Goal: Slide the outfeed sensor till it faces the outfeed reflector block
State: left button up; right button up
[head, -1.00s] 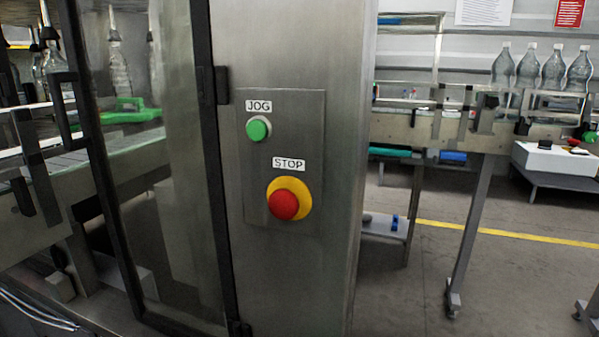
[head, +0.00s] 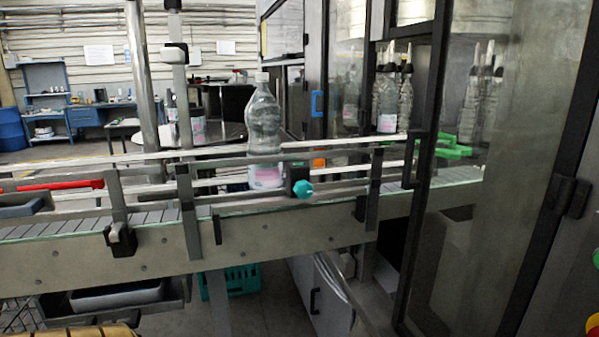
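A small black block with a teal knob (head: 301,187) sits on the near guide rail of the conveyor; it looks like the outfeed sensor. A small orange block (head: 319,161) shows on the far side of the belt, slightly right of the black block; it may be the outfeed reflector block, but I cannot tell for sure. A clear bottle with a pink label (head: 264,130) stands upright on the belt, just left of the black block. Neither of my grippers is in view.
The conveyor (head: 150,250) runs across to the machine's glass door (head: 495,190) in a black frame. A red bar (head: 60,185) lies along the rails at left. A teal crate (head: 232,280) is under the conveyor. A blue workbench (head: 90,115) stands far back.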

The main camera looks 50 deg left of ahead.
aim_at(297, 171)
jog(key=u, duration=1.55)
jog(key=i+j, duration=0.1)
